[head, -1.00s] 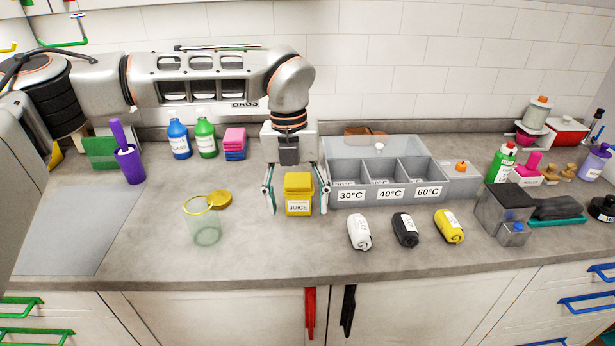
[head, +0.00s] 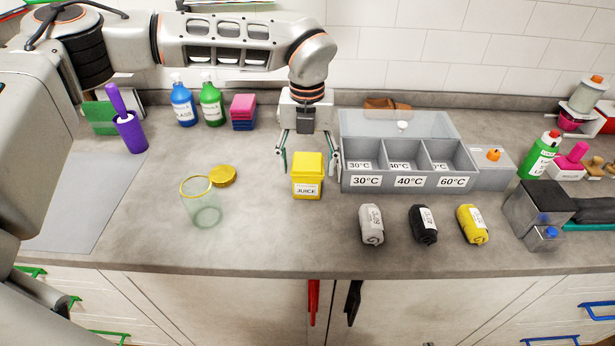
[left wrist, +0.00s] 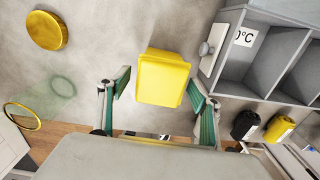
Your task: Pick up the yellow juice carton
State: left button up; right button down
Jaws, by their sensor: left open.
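The yellow juice carton (head: 307,176) stands upright on the grey counter, its JUICE label facing the front edge. My left gripper (head: 310,158) is open, pointing down just behind and above the carton in the head view. In the left wrist view, the carton (left wrist: 163,78) shows from above, a little beyond the fingertips and roughly centred across the gap between the green-padded fingers (left wrist: 158,90). I cannot tell from the pictures whether either finger touches it. My right gripper is not in view.
The grey sorting box (head: 360,183) stands close to the right of the carton. A clear glass jar (head: 204,212) and a gold lid (head: 223,176) are to its left. Rolled cloths (head: 372,225) lie to the front right. The counter directly in front of the carton is clear.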

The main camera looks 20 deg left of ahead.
pick_arm(q)
jog(key=shift+f, duration=0.9)
jog(key=c, duration=1.2)
